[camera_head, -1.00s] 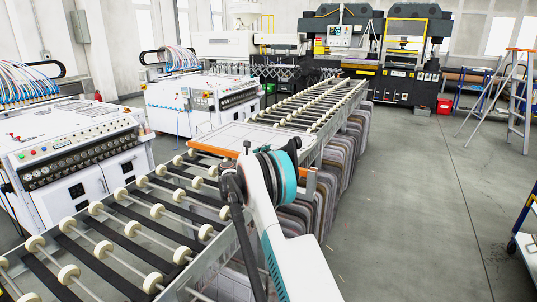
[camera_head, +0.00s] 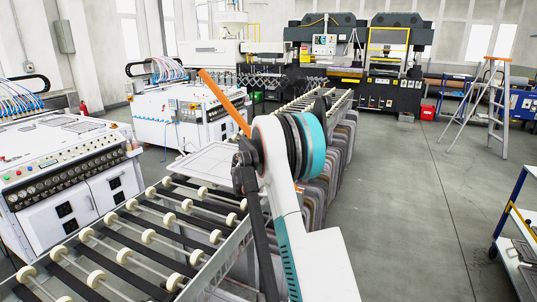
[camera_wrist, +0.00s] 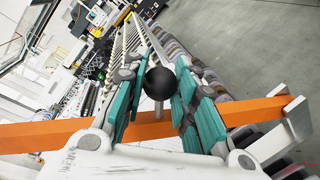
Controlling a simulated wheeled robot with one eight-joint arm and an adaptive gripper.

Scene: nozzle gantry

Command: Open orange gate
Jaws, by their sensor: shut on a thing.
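The orange gate (camera_head: 223,101) is a long bar at the roller conveyor. In the head view it is tilted steeply, its free end up and to the left, and its lower end goes out of sight behind my arm. In the wrist view the orange bar (camera_wrist: 55,134) crosses the picture behind my fingers. My gripper (camera_wrist: 158,76) has its teal fingers on both sides of a black ball knob (camera_wrist: 160,84) and is shut on it. In the head view my wrist covers the fingers.
The roller conveyor (camera_head: 150,235) runs from the near left to the back, with a flat pale section (camera_head: 208,160) under the raised bar. White machines (camera_head: 75,165) stand on the left. A stepladder (camera_head: 497,110) and a blue cart (camera_head: 515,215) stand right. The floor between is clear.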

